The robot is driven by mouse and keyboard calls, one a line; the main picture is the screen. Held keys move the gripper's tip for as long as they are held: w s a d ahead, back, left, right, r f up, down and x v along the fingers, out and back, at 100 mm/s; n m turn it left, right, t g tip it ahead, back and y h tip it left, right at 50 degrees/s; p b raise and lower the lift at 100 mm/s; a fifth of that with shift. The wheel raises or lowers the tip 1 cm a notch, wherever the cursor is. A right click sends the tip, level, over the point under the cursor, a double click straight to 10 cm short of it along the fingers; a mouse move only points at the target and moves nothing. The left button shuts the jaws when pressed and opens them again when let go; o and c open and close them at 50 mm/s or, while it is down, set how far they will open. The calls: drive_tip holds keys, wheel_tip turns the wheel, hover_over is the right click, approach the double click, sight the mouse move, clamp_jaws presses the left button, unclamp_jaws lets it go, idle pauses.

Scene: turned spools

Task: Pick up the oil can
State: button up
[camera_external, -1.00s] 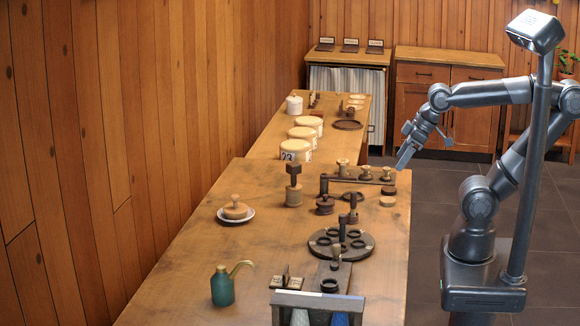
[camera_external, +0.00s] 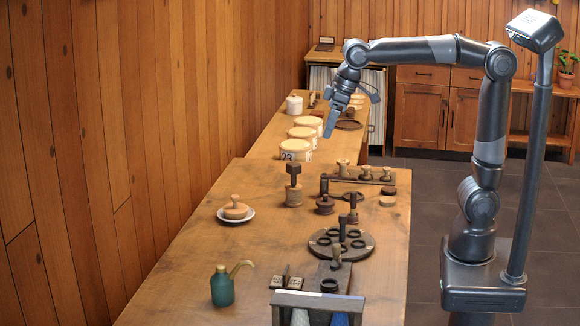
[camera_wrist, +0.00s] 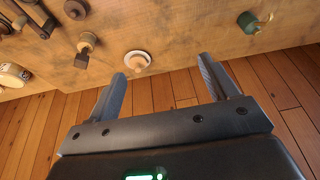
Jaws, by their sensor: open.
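The oil can (camera_external: 222,287) is a teal-green can with a pale curved spout pointing right. It stands upright near the left front of the workbench (camera_external: 190,270). In the wrist view the oil can (camera_wrist: 250,23) shows at the upper right, near the table edge. My gripper (camera_external: 331,128) hangs above the far part of the workbench, well away from the can and higher than it. In the wrist view my gripper (camera_wrist: 162,80) has its two fingers spread apart with nothing between them.
A white dish with a wooden knob piece (camera_external: 236,209) lies behind the can. A tall wooden piece (camera_external: 293,185) stands farther back. Bare wood surrounds the can.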

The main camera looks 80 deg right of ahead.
drive_tip(key=w+a+g, duration=0.1)
drive_tip(key=w+a, duration=0.7)
drive_tip(key=w, duration=0.3)
drive_tip(key=n+g, duration=0.1)
drive_tip(key=g, duration=0.2)
hover_over(221, 268)
drive_tip(key=shift+h, duration=0.4)
drive_tip(key=f, duration=2)
drive_tip(key=shift+d+f, duration=0.25)
drive_tip(key=shift+f, duration=0.05)
drive_tip(key=shift+a+f, duration=0.2)
drive_tip(key=shift+f, duration=0.55)
wheel_tip(221, 268, down, 4)
drive_tip(key=shift+f, duration=0.2)
drive_tip(key=shift+s+d+f, duration=0.1)
drive_tip(key=shift+d+f, duration=0.1)
drive_tip(key=shift+f, duration=1.2)
drive_tip(key=shift+d+f, duration=0.15)
drive_tip(key=shift+f, duration=1.25)
